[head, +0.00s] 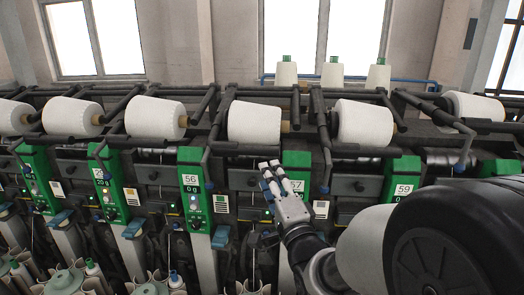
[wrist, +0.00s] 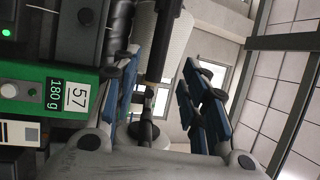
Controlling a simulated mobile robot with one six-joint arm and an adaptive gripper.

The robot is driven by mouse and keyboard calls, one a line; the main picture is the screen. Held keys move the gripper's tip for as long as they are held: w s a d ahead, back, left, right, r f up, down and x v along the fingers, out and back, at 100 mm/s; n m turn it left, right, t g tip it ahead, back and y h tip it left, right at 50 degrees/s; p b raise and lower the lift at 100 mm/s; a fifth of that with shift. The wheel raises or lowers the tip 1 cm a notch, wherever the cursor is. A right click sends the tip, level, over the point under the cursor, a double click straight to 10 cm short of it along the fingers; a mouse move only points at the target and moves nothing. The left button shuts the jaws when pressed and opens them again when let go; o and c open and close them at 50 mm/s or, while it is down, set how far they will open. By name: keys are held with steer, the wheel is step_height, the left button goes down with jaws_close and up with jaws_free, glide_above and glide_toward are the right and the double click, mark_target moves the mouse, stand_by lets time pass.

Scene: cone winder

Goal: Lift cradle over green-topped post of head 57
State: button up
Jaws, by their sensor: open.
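The green post of head 57 (head: 297,158) stands right of centre in the head view, its label partly hidden by my gripper (head: 270,166). In the wrist view the green panel (wrist: 30,82) reads 57 and 180 g, turned sideways. My gripper (wrist: 160,75) is open, its blue-padded fingers apart. A dark cradle rod (wrist: 162,45) shows in the gap between the fingers; I cannot tell whether it is within their reach. A cradle arm (head: 325,160) with a rounded end hangs just right of the post. A white cone (head: 254,122) sits up and left of the post.
Another white cone (head: 364,122) sits up and right. Neighbouring green posts 56 (head: 190,192) and 59 (head: 402,180) stand either side. Several dark cradle bars cross above the posts. Cones (head: 332,75) stand on the rear rail. A window shows behind.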

mark_target(259, 153)
steer(key=x, duration=1.2)
jaws_close()
stand_by(0.4)
